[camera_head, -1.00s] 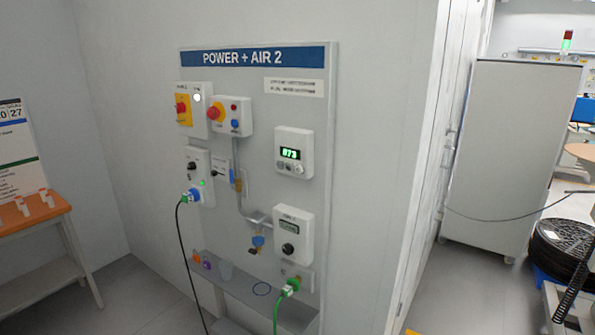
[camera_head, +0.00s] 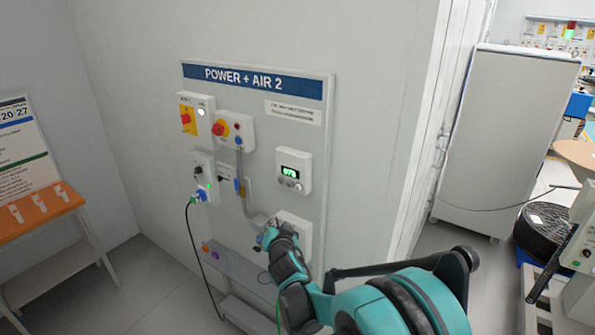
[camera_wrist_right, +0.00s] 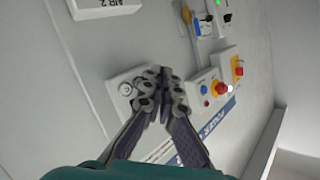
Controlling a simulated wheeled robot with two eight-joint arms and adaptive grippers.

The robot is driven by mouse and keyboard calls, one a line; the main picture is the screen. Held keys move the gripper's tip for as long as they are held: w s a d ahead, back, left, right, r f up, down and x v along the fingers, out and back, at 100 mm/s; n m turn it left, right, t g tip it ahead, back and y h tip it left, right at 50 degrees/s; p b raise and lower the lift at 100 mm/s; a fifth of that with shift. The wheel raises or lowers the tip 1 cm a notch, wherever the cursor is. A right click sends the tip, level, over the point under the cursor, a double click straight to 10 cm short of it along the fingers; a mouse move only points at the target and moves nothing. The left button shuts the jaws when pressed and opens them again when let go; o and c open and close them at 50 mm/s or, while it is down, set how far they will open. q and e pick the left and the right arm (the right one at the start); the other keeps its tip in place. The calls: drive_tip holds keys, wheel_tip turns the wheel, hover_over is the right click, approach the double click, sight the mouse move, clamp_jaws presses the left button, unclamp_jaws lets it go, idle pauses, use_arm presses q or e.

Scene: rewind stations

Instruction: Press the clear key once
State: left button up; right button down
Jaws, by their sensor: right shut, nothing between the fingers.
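The white counter box (camera_head: 280,178) is on the wall panel, with a lit green display (camera_head: 290,173) and a row of small keys (camera_head: 289,186) under it. The key labels are too small to read, so I cannot tell which is the clear key. My right gripper (camera_head: 268,234) is in front of the panel, below and left of the counter box, covering part of the lower white box (camera_head: 302,232). In the right wrist view, the shut, empty fingers (camera_wrist_right: 157,70) overlap a white box (camera_wrist_right: 113,84) with a round key showing; contact cannot be told. My left gripper is not in view.
Red knobs (camera_head: 218,129) and switch boxes are on the panel's left side. A pipe and a blue plug (camera_head: 200,195) are below them. A shelf (camera_head: 227,262) runs under the panel. An orange-topped table (camera_head: 40,210) stands at the left, a grey cabinet (camera_head: 505,140) at the right.

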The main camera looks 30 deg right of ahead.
sight(298, 187)
use_arm(q)
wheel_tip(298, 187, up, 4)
drive_tip(key=p, duration=0.2)
drive_tip(key=shift+p, duration=0.35)
use_arm(e)
drive_tip(key=shift+m+t, duration=0.6)
drive_tip(key=shift+t, duration=0.1)
drive_tip(key=w+d+r, duration=0.2)
drive_tip(key=w, duration=0.1)
drive_tip(key=shift+w+d+r, duration=0.1)
drive_tip(key=shift+d+r, duration=0.05)
drive_tip(key=shift+r, duration=0.1)
drive_tip(key=shift+d, duration=0.1)
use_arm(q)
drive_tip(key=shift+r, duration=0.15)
use_arm(e)
drive_tip(key=shift+w+d, duration=0.55)
drive_tip(key=shift+d, duration=0.8)
drive_tip(key=shift+w+d, duration=0.55)
drive_tip(key=shift+d, duration=0.75)
drive_tip(key=shift+w+d, duration=0.55)
drive_tip(key=shift+d, duration=0.8)
drive_tip(key=shift+w+d, duration=0.2)
drive_tip(key=shift+d, duration=0.2)
